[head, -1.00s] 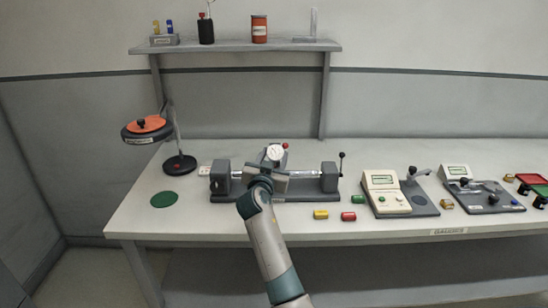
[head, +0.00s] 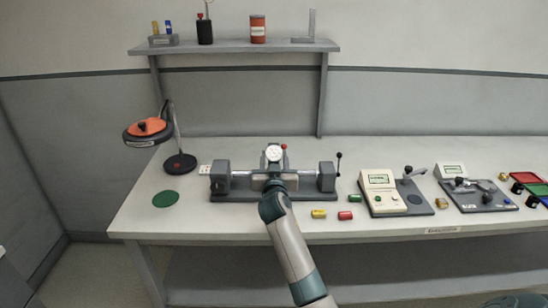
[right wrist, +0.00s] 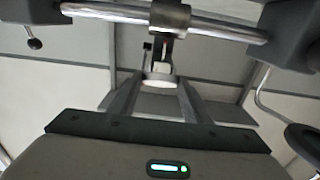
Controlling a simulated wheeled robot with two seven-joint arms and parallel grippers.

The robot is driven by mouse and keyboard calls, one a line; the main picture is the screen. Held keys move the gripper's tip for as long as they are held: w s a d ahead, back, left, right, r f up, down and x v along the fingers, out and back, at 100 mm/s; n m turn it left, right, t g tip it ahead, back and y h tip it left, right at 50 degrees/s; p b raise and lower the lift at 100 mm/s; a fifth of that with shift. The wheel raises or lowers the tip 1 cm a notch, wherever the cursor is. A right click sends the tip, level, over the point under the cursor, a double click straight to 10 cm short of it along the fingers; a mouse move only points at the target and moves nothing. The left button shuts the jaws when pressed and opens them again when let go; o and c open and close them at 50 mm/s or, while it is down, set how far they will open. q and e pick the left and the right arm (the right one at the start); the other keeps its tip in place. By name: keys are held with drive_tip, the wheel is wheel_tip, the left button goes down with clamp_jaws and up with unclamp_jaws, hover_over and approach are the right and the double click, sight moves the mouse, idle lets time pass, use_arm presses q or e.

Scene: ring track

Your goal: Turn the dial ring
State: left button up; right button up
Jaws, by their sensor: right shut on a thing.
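The dial gauge (head: 273,154) has a round white face and stands upright at the middle of a grey bench fixture (head: 232,195). My right gripper (head: 273,174) is at the dial, its fingers largely hidden in the head view behind my own wrist. In the right wrist view the two fingers of my right gripper (right wrist: 158,88) reach up on either side of the dial's pale disc (right wrist: 158,82) and are shut on its ring. The ring's markings are too small to read. My left gripper is not in view.
A horizontal bar (right wrist: 215,27) runs close above the fingers in the right wrist view. Yellow (head: 318,213) and red (head: 345,215) blocks lie right of the fixture, near a cream meter (head: 380,190). A lamp (head: 180,163) stands left. The table's front left is mostly clear.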

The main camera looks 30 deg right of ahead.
drive_tip(key=o, duration=1.1)
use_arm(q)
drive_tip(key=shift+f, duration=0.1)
use_arm(e)
drive_tip(key=shift+s, duration=0.1)
drive_tip(key=shift+s+a, duration=0.2)
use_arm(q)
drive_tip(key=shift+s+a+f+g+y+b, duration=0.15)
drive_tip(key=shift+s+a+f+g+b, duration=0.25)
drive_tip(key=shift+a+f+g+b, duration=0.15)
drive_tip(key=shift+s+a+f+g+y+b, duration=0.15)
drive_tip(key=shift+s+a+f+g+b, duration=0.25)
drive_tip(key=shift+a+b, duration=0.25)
use_arm(e)
drive_tip(key=v, duration=1.6)
drive_tip(key=shift+s+a, duration=0.15)
drive_tip(key=shift+s, duration=0.1)
drive_tip(key=shift+f, duration=0.1)
